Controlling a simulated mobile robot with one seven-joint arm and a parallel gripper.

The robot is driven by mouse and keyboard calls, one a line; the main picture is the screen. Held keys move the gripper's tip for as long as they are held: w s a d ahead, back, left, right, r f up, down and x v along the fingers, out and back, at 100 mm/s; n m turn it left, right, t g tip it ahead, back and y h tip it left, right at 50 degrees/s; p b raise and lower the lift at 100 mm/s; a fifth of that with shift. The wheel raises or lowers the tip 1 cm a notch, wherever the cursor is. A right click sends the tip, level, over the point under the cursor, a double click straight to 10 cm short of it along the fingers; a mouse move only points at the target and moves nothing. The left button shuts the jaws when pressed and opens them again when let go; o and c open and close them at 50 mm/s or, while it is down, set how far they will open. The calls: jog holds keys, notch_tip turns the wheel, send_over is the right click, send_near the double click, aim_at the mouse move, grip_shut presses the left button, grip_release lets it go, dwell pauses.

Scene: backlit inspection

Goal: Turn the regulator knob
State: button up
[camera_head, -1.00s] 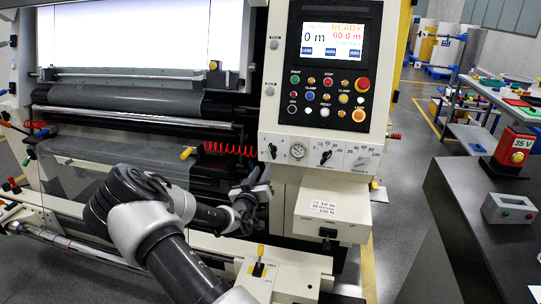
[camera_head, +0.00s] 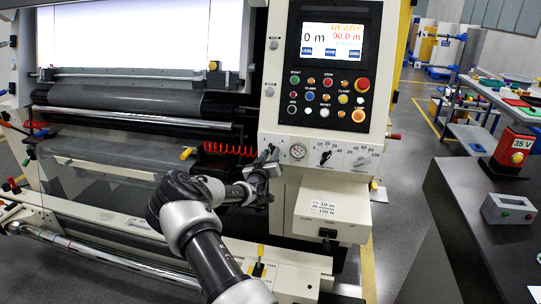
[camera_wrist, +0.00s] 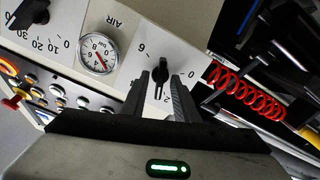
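The small black regulator knob (camera_wrist: 160,74) sits on the white panel beside the round AIR pressure gauge (camera_wrist: 98,52), with 0 and 6 marked around it. The gauge also shows in the head view (camera_head: 298,151). My gripper (camera_wrist: 162,82) is open in the wrist view, with one dark finger on either side of the knob. Whether the fingers touch it I cannot tell. In the head view my gripper (camera_head: 267,162) is at the panel's left end and mostly hides the knob.
A black dial (camera_head: 325,157) and a grey dial (camera_head: 362,160) sit right of the gauge. Push buttons and a red stop button (camera_head: 362,84) are above. A red coiled hose (camera_wrist: 245,95) hangs close beside the gripper. A dark worktop (camera_head: 480,240) stands at the right.

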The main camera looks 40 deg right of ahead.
grip_shut()
jog(key=shift+f+m+b, duration=0.1)
jog(key=shift+m+b, duration=0.2)
jog(key=shift+b, duration=0.1)
jog(key=m+b, duration=1.1)
jog(key=b, duration=0.6)
jog(key=shift+s, duration=0.1)
jog(key=shift+m+b, duration=0.3)
grip_release()
